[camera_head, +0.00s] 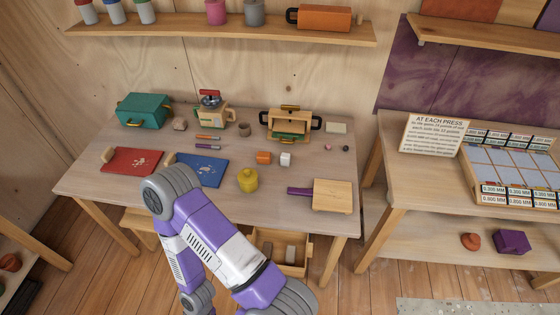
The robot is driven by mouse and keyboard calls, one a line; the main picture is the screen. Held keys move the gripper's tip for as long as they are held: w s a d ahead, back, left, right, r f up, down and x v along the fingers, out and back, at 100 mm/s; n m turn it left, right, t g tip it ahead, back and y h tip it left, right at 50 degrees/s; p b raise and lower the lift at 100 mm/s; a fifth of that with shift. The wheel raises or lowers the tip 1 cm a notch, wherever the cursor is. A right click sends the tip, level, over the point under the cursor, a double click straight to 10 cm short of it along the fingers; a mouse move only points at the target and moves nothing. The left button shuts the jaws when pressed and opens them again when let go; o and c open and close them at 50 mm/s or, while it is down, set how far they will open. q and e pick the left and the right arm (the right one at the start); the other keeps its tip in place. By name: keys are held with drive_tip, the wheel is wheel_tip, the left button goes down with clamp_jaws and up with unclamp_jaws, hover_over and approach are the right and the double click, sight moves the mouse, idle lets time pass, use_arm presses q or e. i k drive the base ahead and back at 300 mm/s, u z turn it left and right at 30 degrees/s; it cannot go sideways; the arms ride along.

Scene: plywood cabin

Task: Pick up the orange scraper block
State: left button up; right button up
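A small orange block (263,158), which looks like the scraper block, lies on the wooden table (120,185) near its middle. A white block (285,159) sits close to its right, and a yellow lidded pot (247,180) stands in front of it. One of my purple and white arms rises from the bottom of the picture and bends in front of the table. Its gripper is not visible, and neither is the other gripper. Nothing covers the orange block.
A blue board (203,172) and a red board (130,161) lie on the table's left. A wooden board with a purple handle (332,195) lies at the right front. A wooden box with black handles (290,121) stands behind the orange block. An open drawer (300,268) sits below the table front.

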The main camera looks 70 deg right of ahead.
sight(264, 158)
drive_tip(key=z, duration=1.5)
